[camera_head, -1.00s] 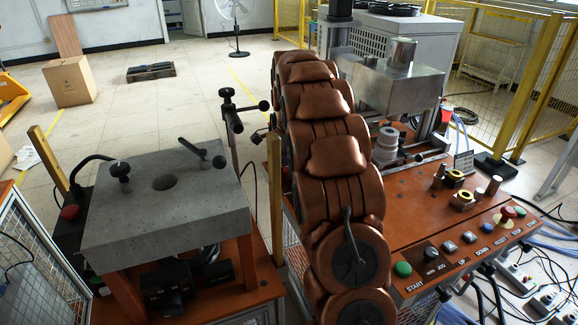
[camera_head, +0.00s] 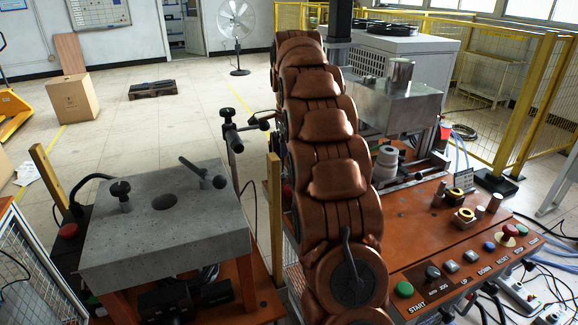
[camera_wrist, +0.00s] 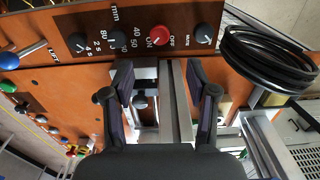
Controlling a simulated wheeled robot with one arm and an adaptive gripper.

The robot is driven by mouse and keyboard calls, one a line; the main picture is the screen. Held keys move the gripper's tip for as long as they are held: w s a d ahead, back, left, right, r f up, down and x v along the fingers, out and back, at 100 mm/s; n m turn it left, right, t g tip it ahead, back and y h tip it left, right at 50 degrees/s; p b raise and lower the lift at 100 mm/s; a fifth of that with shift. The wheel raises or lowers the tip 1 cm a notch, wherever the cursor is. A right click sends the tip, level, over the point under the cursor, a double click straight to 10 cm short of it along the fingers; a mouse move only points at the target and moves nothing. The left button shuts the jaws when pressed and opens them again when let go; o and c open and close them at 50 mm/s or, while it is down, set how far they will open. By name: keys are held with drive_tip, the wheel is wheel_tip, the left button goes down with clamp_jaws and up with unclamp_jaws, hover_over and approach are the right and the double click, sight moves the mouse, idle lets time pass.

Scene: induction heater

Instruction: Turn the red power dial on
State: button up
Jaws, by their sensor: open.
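The red power dial (camera_wrist: 160,36) shows in the wrist view on a brown panel (camera_wrist: 109,17), with ON and OFF lettering near it. Black dials sit on the same panel, one (camera_wrist: 203,33) to its right and others (camera_wrist: 116,41) to its left. My gripper (camera_wrist: 159,82) is open, its two dark fingers apart, with nothing held. In the wrist view the fingertips lie below the dial, one to each side, and do not touch it. In the head view my arm hides the gripper, and I cannot make out the red dial.
The orange machine table (camera_head: 420,225) carries a button row, a metal block (camera_head: 398,105) and small metal parts. A grey stone-like block (camera_head: 165,235) with handles stands at left. Yellow fencing (camera_head: 545,95) closes the right back. A black cable coil (camera_wrist: 268,57) lies right of the panel.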

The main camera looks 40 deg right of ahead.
drive_tip(key=shift+r, duration=0.95)
